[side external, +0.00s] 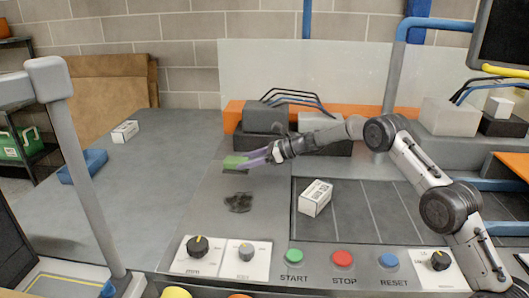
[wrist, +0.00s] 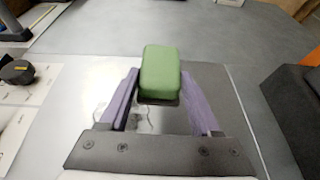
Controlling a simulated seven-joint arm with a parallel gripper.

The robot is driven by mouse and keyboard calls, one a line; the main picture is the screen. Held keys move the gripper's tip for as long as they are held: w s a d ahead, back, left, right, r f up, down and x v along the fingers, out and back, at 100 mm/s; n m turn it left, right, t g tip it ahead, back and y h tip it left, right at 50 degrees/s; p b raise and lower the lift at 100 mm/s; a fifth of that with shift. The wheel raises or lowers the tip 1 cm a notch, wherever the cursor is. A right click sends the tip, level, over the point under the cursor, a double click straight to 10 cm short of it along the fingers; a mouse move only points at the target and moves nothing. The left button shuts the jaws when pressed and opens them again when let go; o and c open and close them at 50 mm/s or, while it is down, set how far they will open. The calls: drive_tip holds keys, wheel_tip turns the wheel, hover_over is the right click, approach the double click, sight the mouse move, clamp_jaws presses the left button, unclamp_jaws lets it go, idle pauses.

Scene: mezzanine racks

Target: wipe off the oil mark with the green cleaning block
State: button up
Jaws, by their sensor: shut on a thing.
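The green cleaning block (side external: 235,161) is held between the purple fingers of my gripper (side external: 258,157). In the wrist view the block (wrist: 161,70) sits between the two fingertips (wrist: 160,90), with a dark underside edge. A dark, irregular oil mark (side external: 238,202) lies on the grey worktop, below and slightly nearer the camera than the block. The block appears raised above the surface, with a dark patch just under it. In the wrist view I cannot clearly make out the mark; only faint lines show between the fingers.
A white box (side external: 315,197) stands on the dark conveyor area to the right. Knobs and START, STOP and RESET buttons (side external: 343,258) line the front. Grey blocks with cables (side external: 264,118) stand behind my gripper. A blue tray (side external: 82,166) and another white box (side external: 125,132) lie left. The left worktop is mostly clear.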

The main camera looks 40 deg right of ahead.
drive_tip(key=shift+a+f, duration=0.25)
hover_over(255, 192)
drive_tip(key=w+a, duration=0.2)
drive_tip(key=shift+d+f, duration=0.15)
drive_tip(key=shift+f, duration=3.1)
drive_tip(key=shift+s+a+f, duration=0.35)
drive_tip(key=shift+a+f, duration=0.05)
drive_tip(key=shift+f, duration=0.15)
drive_tip(key=shift+s+a, duration=3.85)
drive_tip(key=shift+s, duration=0.05)
drive_tip(key=shift+w+d, duration=4.15)
drive_tip(key=shift+d, duration=0.35)
drive_tip(key=shift+s+d, duration=0.5)
drive_tip(key=shift+s, duration=0.05)
drive_tip(key=shift+s+a, duration=0.2)
drive_tip(key=shift+s, duration=0.35)
drive_tip(key=shift+s+a, duration=3.95)
drive_tip(key=shift+s, duration=0.05)
drive_tip(key=shift+w+d, duration=4.15)
drive_tip(key=shift+w+d+r, duration=0.1)
drive_tip(key=shift+w+d, duration=0.15)
wheel_tip(255, 192, up, 8)
